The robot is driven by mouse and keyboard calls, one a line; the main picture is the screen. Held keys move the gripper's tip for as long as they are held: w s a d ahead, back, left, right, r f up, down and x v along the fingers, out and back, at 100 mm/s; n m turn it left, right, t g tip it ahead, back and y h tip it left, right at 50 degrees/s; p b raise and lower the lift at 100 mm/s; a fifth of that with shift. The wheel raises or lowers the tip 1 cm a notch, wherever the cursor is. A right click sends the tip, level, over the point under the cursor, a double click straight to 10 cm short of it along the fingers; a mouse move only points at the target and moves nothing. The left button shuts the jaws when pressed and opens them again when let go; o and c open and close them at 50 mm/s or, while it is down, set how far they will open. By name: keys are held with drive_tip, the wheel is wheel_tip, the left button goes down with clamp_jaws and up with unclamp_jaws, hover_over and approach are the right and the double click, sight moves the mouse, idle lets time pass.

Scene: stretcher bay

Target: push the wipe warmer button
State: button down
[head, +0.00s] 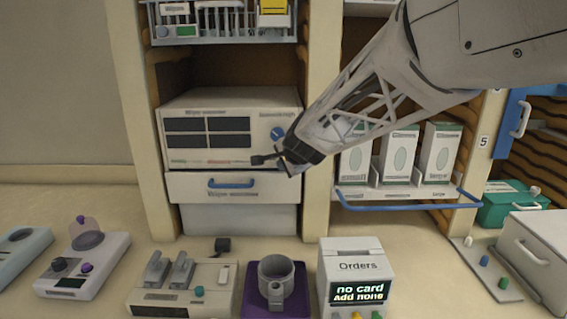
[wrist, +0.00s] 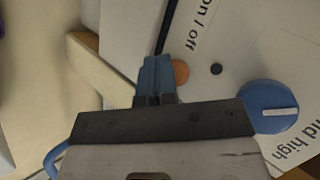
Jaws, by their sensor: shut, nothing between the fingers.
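The wipe warmer (head: 215,158) is a white box with dark windows on the middle shelf of the left bay. Its round orange-brown button (wrist: 180,73) sits near the "on / off" lettering in the wrist view, partly covered by my fingers; I cannot make it out in the head view. A blue knob (head: 278,133) is on the panel's right side; it also shows in the wrist view (wrist: 268,107). My gripper (head: 258,160) is shut and empty in front of the panel's lower right. In the wrist view its blue fingertips (wrist: 157,68) are just left of the button; contact is unclear.
A drawer (head: 190,188) with a blue handle is below the warmer. Boxes (head: 398,150) stand behind a blue rail on the right.

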drive_tip(key=shift+w, duration=0.5)
idle(0.3)
drive_tip(key=shift+s, duration=0.6)
idle(0.4)
drive_tip(key=shift+s, duration=2.85)
drive_tip(key=shift+s, duration=0.1)
drive_tip(key=s+d+f+n+g+h, duration=0.1)
drive_tip(key=s+d, duration=0.4)
drive_tip(key=s, duration=0.7)
drive_tip(key=s+d+f+n+g+h, duration=0.1)
drive_tip(key=s+d+f+n+g, duration=0.2)
drive_tip(key=s, duration=0.9)
drive_tip(key=s+d+f+n+g+h, duration=0.2)
drive_tip(key=s+d+n, duration=0.4)
drive_tip(key=s+d, duration=0.3)
drive_tip(key=s+f, duration=0.1)
drive_tip(key=s, duration=0.1)
drive_tip(key=shift+s+d+n, duration=0.25)
drive_tip(key=shift+s+n, duration=0.15)
drive_tip(key=shift+w+a, duration=0.1)
drive_tip(key=shift+w, duration=0.05)
